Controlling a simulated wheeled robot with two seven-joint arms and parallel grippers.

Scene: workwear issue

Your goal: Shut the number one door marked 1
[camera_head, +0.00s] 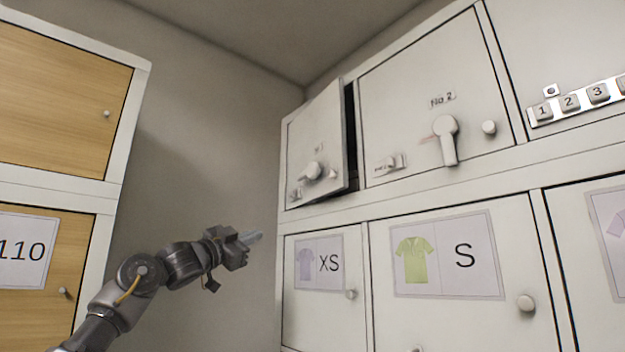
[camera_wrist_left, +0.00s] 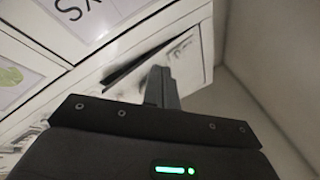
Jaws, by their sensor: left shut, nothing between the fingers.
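The number one door (camera_head: 318,145) is a white door at the upper left of the white locker block. It stands partly open, with a dark gap along its right edge beside the No 2 door (camera_head: 430,95). It carries a round knob or handle and a small label, too small to read surely. My left gripper (camera_head: 256,238) is shut and empty, below and left of the open door, in front of the grey wall and apart from the door. In the left wrist view, the shut fingers (camera_wrist_left: 162,88) point toward the lockers. My right gripper is not in view.
Below are shut doors labelled XS (camera_head: 318,290) and S (camera_head: 460,310), each with a round knob. A numbered button strip (camera_head: 575,103) is at the upper right. A wood-fronted cabinet (camera_head: 60,85) stands at the left. Bare grey wall (camera_head: 215,130) lies between.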

